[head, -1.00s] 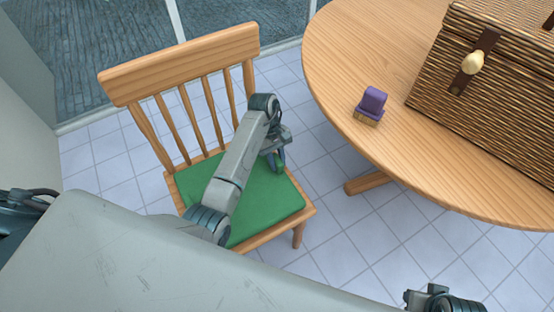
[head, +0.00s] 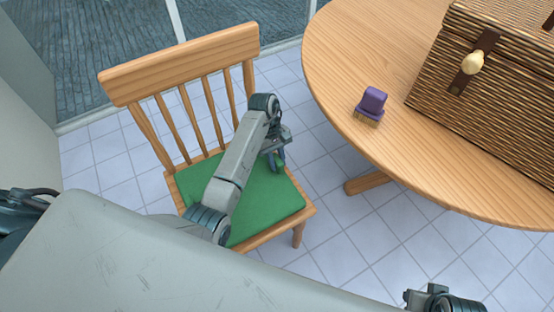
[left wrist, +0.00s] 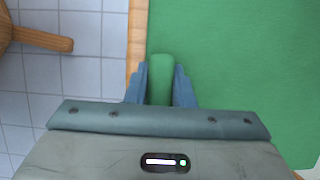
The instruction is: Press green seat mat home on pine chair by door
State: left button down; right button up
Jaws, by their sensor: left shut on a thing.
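The green seat mat (head: 262,208) lies on the seat of the pine chair (head: 180,62), with a wooden rim showing along its right and front sides. My left gripper (head: 278,163) is down at the mat's right side and shut on a green tab (left wrist: 160,78) that looks like part of the mat. In the left wrist view, the mat (left wrist: 240,70) fills the right side and its straight edge runs beside the wooden seat rim (left wrist: 138,40). My forearm hides part of the mat. My right gripper's fingers do not show.
A round wooden table (head: 335,60) stands right of the chair, with a purple-handled brush (head: 373,100) and a wicker basket (head: 490,95) on it. Tiled floor (head: 345,235) is clear between chair and table. A glass door (head: 100,50) is behind the chair.

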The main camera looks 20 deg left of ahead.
pick_arm(q)
jog(key=shift+f+b, duration=0.45)
jog(key=shift+f, duration=0.15)
jog(key=c, duration=1.2)
grip_release()
jog(key=shift+o, duration=0.2)
